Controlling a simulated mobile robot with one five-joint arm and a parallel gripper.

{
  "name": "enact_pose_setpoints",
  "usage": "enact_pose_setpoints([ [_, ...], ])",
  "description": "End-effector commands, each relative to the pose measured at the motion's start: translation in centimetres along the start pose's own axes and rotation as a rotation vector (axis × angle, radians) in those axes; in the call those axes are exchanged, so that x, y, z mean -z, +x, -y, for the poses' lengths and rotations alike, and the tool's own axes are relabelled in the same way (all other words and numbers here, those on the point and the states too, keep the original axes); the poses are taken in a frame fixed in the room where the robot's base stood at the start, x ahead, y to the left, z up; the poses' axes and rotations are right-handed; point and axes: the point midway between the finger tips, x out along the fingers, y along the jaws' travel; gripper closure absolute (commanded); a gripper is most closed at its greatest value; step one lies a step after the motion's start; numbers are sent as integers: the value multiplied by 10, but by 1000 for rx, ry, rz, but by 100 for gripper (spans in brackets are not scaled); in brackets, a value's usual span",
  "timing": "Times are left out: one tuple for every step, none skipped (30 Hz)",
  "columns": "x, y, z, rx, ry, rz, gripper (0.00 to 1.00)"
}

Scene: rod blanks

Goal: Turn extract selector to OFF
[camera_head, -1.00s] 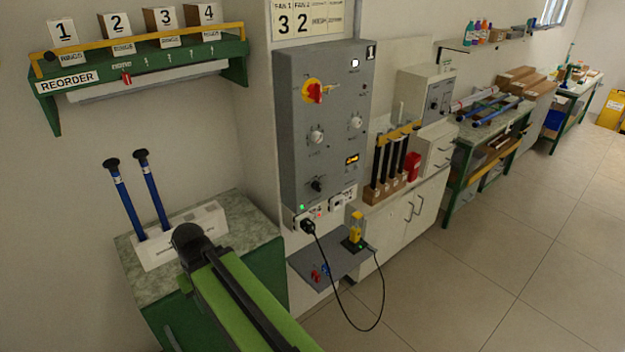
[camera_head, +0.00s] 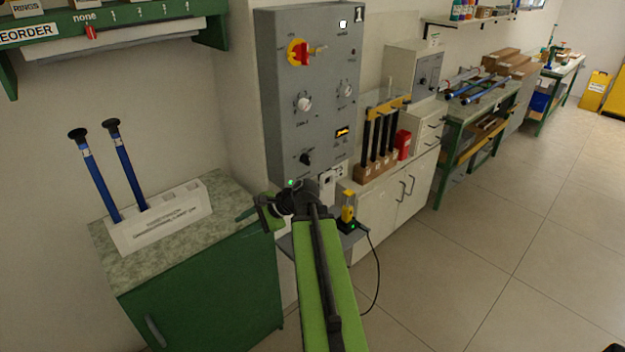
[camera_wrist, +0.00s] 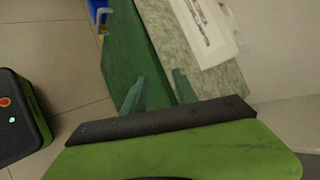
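A grey control panel (camera_head: 283,150) stands on the wall in the head view. It carries a red and yellow rotary switch (camera_head: 301,52), two pale round knobs, left (camera_head: 303,103) and right (camera_head: 345,90), and a black knob (camera_head: 306,158) low down. The labels are too small to read, so I cannot tell which is the extract selector. My gripper (camera_head: 262,212) is below the panel's lower left, pointing left, and touches no knob. In the wrist view my gripper (camera_wrist: 160,90) has two green fingers standing apart with nothing between them, over the green cabinet's edge.
A green cabinet (camera_head: 205,290) with a mottled top is at left, bearing a white holder (camera_head: 160,218) with two blue rods. A small shelf with a yellow device (camera_head: 348,208) and a black cable is right of my arm. The floor at right is clear.

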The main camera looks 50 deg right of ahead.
Motion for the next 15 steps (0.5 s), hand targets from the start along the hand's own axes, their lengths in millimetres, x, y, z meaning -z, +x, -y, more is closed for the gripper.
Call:
enact_pose_setpoints([
  [48, -23, 0, 133, 178, 4, 65],
  [69, -44, 5, 218, 289, 18, 65],
  [95, -73, 11, 326, 426, 45, 65],
  [113, -96, 13, 405, 521, 68, 65],
  [130, -119, 14, 479, 608, 95, 65],
  [150, -148, 14, 570, 711, 132, 65],
  [163, -170, 13, 632, 778, 161, 65],
  [175, -189, 12, 687, 836, 189, 65],
  [187, -212, 9, 750, 900, 226, 65],
  [194, -227, 7, 790, 939, 250, 65],
  [200, -240, 5, 823, 971, 271, 65],
  [206, -254, 3, 856, 1004, 295, 65],
  [209, -261, 2, 873, 1022, 309, 65],
  [210, -267, 2, 887, 1033, 319, 65],
  [212, -271, 1, 897, 1044, 327, 65],
])
